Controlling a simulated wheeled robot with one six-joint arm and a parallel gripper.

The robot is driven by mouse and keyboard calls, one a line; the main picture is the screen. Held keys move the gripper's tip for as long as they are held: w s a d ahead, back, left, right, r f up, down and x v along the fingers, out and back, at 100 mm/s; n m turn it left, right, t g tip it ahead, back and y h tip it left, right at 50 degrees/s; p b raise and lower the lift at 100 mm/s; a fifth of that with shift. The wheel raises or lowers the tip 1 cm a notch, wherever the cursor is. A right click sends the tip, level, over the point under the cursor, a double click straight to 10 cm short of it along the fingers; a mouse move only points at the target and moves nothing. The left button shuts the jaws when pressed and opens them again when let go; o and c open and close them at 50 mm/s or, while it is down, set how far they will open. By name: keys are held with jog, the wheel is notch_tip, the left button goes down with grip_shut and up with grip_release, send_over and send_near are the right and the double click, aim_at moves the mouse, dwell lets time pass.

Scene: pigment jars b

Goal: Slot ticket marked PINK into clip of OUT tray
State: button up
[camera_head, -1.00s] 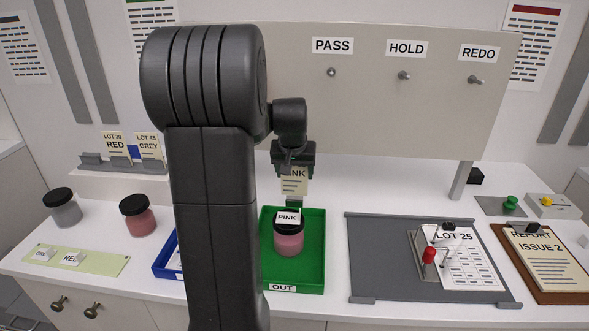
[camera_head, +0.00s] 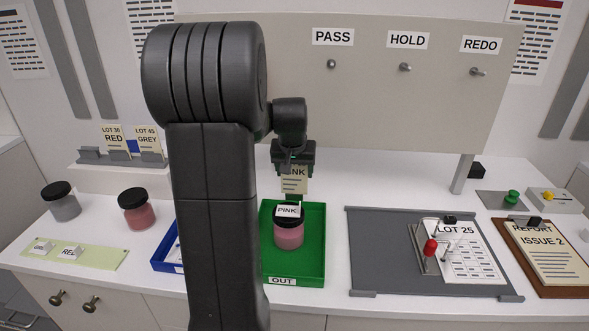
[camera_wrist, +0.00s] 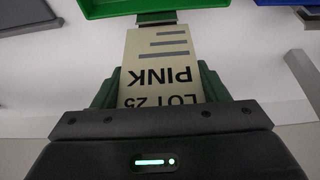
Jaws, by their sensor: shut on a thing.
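My gripper (camera_head: 293,165) is shut on the cream ticket marked LOT 25 PINK (camera_head: 294,181) and holds it upright behind the green OUT tray (camera_head: 309,268). In the wrist view the ticket (camera_wrist: 158,62) reads upside down between the green fingers (camera_wrist: 158,95). Its free end is at the green clip (camera_wrist: 155,17) on the tray's back edge. The clip (camera_head: 296,198) shows just below the ticket in the head view. I cannot tell whether the ticket touches or enters it. A pink jar (camera_head: 289,236) with a PINK label on its black lid stands in the tray.
A blue tray (camera_head: 164,264) is left of the OUT tray, partly hidden by my arm. A grey board (camera_head: 383,266) with a LOT 25 sheet (camera_head: 462,257) lies right. A rack (camera_head: 121,158) holds RED and GREY tickets. Two jars (camera_head: 137,213) (camera_head: 62,205) stand left.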

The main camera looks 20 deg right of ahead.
jog(key=shift+f+b, duration=0.7)
jog(key=shift+f, duration=0.4)
jog(key=o, duration=1)
jog(key=shift+r, duration=0.1)
jog(key=shift+r+p, duration=2.35)
jog(key=shift+r, duration=0.65)
